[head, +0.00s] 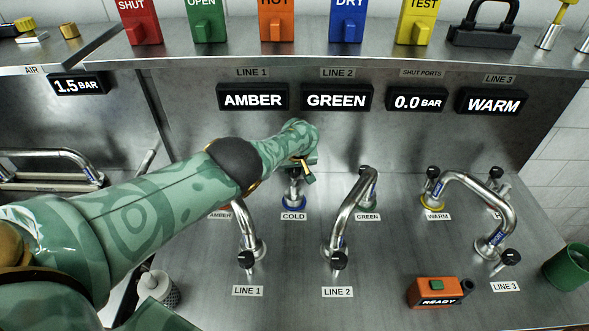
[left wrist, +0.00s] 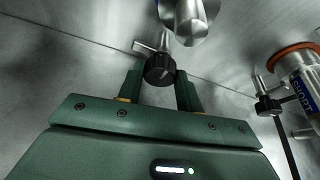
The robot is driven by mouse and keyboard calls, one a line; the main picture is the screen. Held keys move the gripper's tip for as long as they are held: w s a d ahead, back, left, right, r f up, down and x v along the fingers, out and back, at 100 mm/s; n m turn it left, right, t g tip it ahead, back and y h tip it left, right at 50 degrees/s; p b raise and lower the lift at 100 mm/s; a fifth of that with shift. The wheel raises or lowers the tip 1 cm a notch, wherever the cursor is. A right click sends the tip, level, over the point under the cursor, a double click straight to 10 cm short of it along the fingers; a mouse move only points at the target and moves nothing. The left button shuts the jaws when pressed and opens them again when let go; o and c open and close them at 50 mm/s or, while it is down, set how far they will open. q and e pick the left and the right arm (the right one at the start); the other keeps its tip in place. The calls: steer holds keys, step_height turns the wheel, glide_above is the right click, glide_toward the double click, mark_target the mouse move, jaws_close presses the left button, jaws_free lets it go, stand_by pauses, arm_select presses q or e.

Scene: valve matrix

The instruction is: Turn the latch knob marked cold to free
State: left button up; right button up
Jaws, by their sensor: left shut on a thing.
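The cold port (head: 293,196) is a metal stub with a blue collar, above the label COLD (head: 293,216). My left gripper (head: 303,173) is at the top of this port and hides its latch knob in the head view. In the left wrist view, the black latch knob (left wrist: 160,70) sits between the two green fingers of my left gripper (left wrist: 159,82), which is shut on it. A small metal lever (left wrist: 146,46) shows beside the knob. My right gripper is not in view.
Bent metal pipes stand at LINE 1 (head: 246,235) and LINE 2 (head: 350,215), close on both sides of the cold port. A pipe (head: 478,190) joins WARM and LINE 3. An orange READY box (head: 436,291) and a green cup (head: 568,267) stand at right.

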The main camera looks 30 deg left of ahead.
arm_select(q)
steer(key=shift+w+r+n, duration=0.15)
steer(key=shift+n, duration=0.25)
steer(key=o, duration=1)
steer(key=p+v, duration=1.6)
steer(key=p, duration=0.5)
steer(key=shift+d, duration=0.25)
